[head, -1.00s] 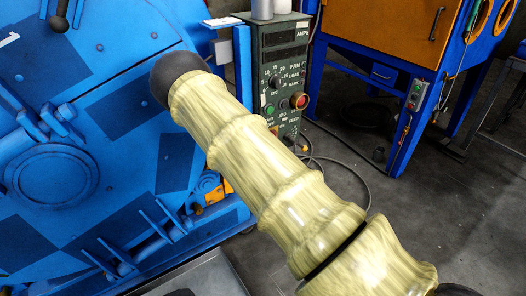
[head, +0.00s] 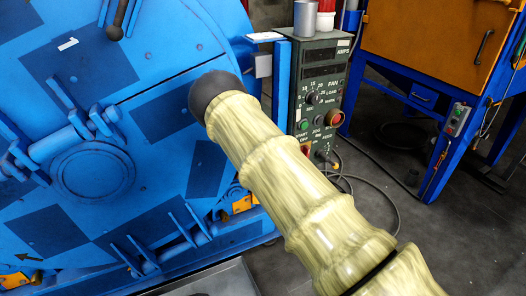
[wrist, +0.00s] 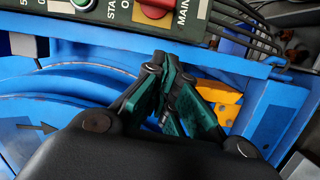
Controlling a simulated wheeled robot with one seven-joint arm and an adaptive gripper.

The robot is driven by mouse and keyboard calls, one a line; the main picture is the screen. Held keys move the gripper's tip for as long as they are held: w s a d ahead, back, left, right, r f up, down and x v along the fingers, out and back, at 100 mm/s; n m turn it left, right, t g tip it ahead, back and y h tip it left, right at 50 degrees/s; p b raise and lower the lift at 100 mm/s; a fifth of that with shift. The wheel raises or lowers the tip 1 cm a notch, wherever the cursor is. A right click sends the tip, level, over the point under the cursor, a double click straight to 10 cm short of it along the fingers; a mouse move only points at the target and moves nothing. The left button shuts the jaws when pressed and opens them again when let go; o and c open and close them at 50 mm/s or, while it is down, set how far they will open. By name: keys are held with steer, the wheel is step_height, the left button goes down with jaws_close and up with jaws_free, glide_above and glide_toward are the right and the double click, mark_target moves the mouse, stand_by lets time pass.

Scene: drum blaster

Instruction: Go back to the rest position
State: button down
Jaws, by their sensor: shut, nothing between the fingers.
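My gripper (wrist: 163,75) shows in the wrist view with its dark green fingers together and nothing between them. Beyond the fingers are the blue machine frame (wrist: 90,85) and the lower edge of a control panel (wrist: 120,12) with a red switch and a green button. In the head view my pale yellow-green sleeved arm reaches from the lower right up to the middle, and its dark rounded end hides the fingers. The blue drum machine (head: 95,175) fills the left, and the control box (head: 318,90) stands right of the arm's end.
A blue cabinet with an orange door (head: 425,40) stands at the back right. Cables (head: 375,185) lie on the grey floor by the control box. A grey metal tray (head: 215,280) is low beside the machine. Open floor (head: 460,240) shows at the right.

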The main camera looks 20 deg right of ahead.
steer(key=s+a+f+m+g+y, duration=0.1)
steer(key=s+a+f+m+g, duration=0.25)
steer(key=s+f, duration=0.35)
steer(key=s+a+f+m+g, duration=0.3)
steer(key=s+f+m+g, duration=0.15)
steer(key=s+f, duration=0.35)
steer(key=s+a+f+m+g+y, duration=0.1)
steer(key=s+a+f+m+g, duration=0.25)
steer(key=s+f, duration=0.35)
steer(key=s+a+f+m+g+y, duration=0.1)
steer(key=s+a+m+g, duration=0.15)
steer(key=s+a, duration=0.35)
steer(key=s+a+f+m+g+y, duration=0.1)
steer(key=s+a+g, duration=0.25)
steer(key=s, duration=0.55)
step_height(320, 180, up, 22)
steer(key=p, duration=2.1)
steer(key=shift+w+d+f+p, duration=0.15)
steer(key=shift+w+d+p, duration=0.1)
steer(key=shift+d+p, duration=0.1)
